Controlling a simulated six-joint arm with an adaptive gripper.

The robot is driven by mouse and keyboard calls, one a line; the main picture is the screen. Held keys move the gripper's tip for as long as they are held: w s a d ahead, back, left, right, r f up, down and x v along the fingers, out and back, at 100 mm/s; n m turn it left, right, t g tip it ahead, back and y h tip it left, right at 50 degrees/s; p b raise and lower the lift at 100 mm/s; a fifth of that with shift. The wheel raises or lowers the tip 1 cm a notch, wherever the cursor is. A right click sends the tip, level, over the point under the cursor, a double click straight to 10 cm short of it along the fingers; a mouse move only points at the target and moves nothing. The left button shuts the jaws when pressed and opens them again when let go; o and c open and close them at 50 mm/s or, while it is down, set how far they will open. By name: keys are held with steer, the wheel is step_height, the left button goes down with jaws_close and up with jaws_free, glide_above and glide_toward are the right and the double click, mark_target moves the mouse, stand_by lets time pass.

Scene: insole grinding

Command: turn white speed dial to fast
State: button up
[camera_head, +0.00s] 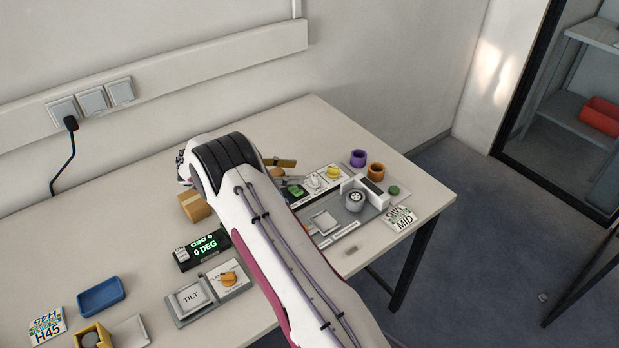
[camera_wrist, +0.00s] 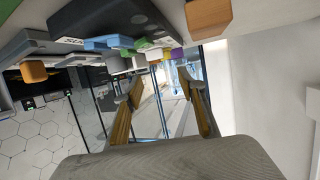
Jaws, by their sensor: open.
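In the head view a pale control strip near the table's right side carries a white dial (camera_head: 314,182), which I take to be the speed dial. A yellow knob (camera_head: 333,172) is to its right and a green button (camera_head: 296,191) to its left. The dial's setting is too small to read. My gripper (camera_head: 284,163), with tan finger pads, is just left of and behind the strip, partly hidden by my arm. In the wrist view my gripper (camera_wrist: 160,92) is open with nothing between its fingers. There the controls appear small and tilted beyond the fingers.
A grey machine with a wheel (camera_head: 354,200) stands right of the strip. Purple (camera_head: 358,158) and orange (camera_head: 376,171) cups are behind it. A cardboard box (camera_head: 194,207), angle display (camera_head: 203,250) and tilt panel (camera_head: 190,298) are left of my arm.

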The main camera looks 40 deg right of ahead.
mark_target(313, 178)
steer(key=shift+w+a+f+y, duration=0.1)
steer(key=shift+a+f+y, duration=0.15)
steer(key=shift+a, duration=0.2)
steer(key=shift+a+f+y, duration=0.15)
steer(key=shift+a+f, duration=0.05)
steer(key=shift+a, duration=0.25)
steer(key=shift+x, duration=3.95)
steer(key=shift+r, duration=0.15)
steer(key=c, duration=1.1)
